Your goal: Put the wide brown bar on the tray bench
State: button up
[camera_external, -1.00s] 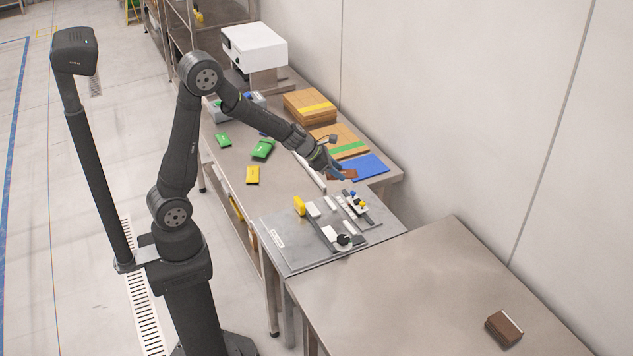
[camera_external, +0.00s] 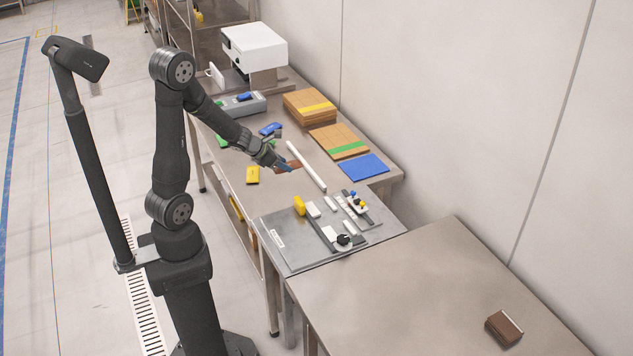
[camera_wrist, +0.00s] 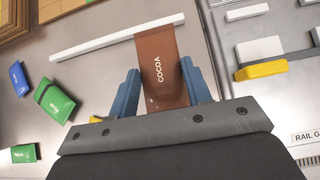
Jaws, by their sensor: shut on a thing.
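My gripper (camera_wrist: 160,80) is shut on a flat brown bar (camera_wrist: 158,62) marked COCOA. The blue fingers press its two sides in the wrist view, and its far end sticks out past them. In the external view, my gripper (camera_external: 284,164) and the brown bar (camera_external: 294,165) are over the middle of the rear workbench, left of a long white strip (camera_external: 306,166). How high the bar is held is hard to tell. Another brown block (camera_external: 504,328) lies on the bare bench (camera_external: 420,290) at the lower right; I cannot tell which bench is the tray bench.
Green packets (camera_wrist: 54,100), a blue packet (camera_wrist: 19,78) and a yellow packet (camera_external: 252,175) lie around my gripper. A fixture plate (camera_external: 285,250) with small parts stands between the benches. Cardboard stacks (camera_external: 309,105), a blue mat (camera_external: 364,167) and a white machine (camera_external: 254,47) are behind.

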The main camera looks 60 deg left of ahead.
send_over(271, 177)
notch_tip(271, 177, down, 7)
jog(key=shift+w+f, duration=0.1)
jog(key=shift+f, duration=1.95)
jog(key=shift+f, duration=0.15)
jog(key=o, duration=1)
